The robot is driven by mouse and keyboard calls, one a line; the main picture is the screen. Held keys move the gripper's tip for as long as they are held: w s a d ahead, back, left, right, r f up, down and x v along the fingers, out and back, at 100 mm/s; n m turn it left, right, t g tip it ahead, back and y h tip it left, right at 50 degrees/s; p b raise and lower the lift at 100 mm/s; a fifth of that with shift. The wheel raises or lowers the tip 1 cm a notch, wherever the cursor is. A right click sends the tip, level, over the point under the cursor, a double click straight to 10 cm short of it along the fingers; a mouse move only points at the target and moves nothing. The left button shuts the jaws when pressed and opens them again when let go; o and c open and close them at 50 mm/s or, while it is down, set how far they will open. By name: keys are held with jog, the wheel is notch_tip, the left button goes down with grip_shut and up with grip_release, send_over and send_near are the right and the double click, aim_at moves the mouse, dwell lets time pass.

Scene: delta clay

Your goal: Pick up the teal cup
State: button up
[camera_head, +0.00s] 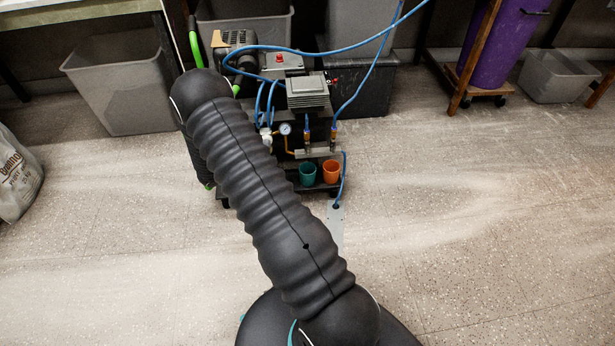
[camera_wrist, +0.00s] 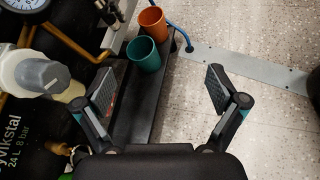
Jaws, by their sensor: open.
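The teal cup (camera_wrist: 144,55) stands upright on the narrow dark ledge of the compressor cart, just beyond my fingertips in the wrist view. It also shows in the head view (camera_head: 307,175), to the right of my arm. My gripper (camera_wrist: 161,90) is open and empty, its two fingers spread apart on the near side of the cup. In the head view my gripper is hidden behind my arm.
An orange cup (camera_wrist: 152,21) stands close beside the teal cup. A pressure gauge (camera_head: 285,129), blue hoses (camera_head: 357,88) and a grey-capped filter (camera_wrist: 45,78) crowd the cart. A metal floor strip (camera_wrist: 245,69) lies right of it. Open floor (camera_head: 480,220) spreads to the right.

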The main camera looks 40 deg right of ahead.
notch_tip(320, 180, down, 12)
jog(key=w+d+r+n+t+h, duration=0.1)
jog(key=w+d+n+t+h, duration=0.15)
jog(key=n, duration=0.25)
send_near(313, 171)
jog(key=shift+s+d+f+t, duration=0.3)
jog(key=shift+d+f, duration=0.1)
jog(key=shift+d, duration=0.15)
jog(key=shift+r+x, duration=0.15)
jog(key=shift+x, duration=1.3)
jog(key=shift+r+x, duration=0.15)
jog(key=shift+x, duration=1.3)
jog(key=shift+w, duration=0.1)
jog(key=c, duration=1.2)
jog(key=shift+c, duration=0.2)
